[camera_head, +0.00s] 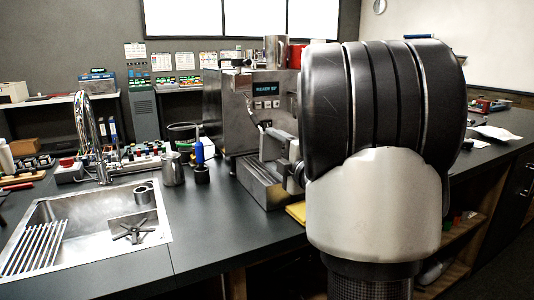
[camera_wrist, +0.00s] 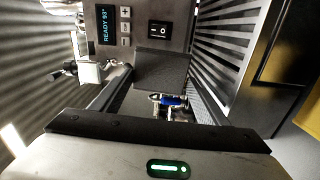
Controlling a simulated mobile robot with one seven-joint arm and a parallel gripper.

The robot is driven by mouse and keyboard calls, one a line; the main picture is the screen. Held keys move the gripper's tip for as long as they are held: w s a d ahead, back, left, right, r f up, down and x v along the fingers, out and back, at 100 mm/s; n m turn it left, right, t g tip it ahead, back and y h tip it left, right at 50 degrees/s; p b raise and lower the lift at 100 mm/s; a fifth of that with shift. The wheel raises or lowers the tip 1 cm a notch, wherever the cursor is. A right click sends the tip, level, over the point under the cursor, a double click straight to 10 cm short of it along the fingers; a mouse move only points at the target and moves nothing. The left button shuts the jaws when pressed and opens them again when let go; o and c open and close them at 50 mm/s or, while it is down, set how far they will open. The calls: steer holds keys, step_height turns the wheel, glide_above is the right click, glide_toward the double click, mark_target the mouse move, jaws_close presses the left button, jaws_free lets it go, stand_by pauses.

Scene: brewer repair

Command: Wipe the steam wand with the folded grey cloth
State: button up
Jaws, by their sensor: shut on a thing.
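The steel espresso machine (camera_head: 240,105) stands on the counter, its display lit. My gripper (camera_head: 280,152) is in front of it, above the drip tray (camera_head: 265,185). In the wrist view my gripper (camera_wrist: 158,88) is shut on a flat dark grey piece (camera_wrist: 160,68), which looks like the folded grey cloth. It lies below the power switch in that picture; whether it touches the machine I cannot tell. I cannot make out the steam wand for certain in either view; my arm hides the machine's right side in the head view.
A sink (camera_head: 100,225) with a tap is at the left. A steel pitcher (camera_head: 172,168) and a blue-handled tool (camera_head: 200,160) stand left of the machine. A yellow item (camera_head: 297,211) lies beside the drip tray. The front counter between sink and machine is clear.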

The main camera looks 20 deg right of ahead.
steer(key=shift+w+b, duration=0.1)
steer(key=shift+b, duration=0.3)
steer(key=shift+a, duration=2.05)
steer(key=shift+s+d+r, duration=0.1)
steer(key=shift+s, duration=1.05)
steer(key=shift+s+d, duration=0.1)
steer(key=shift+s, duration=1.7)
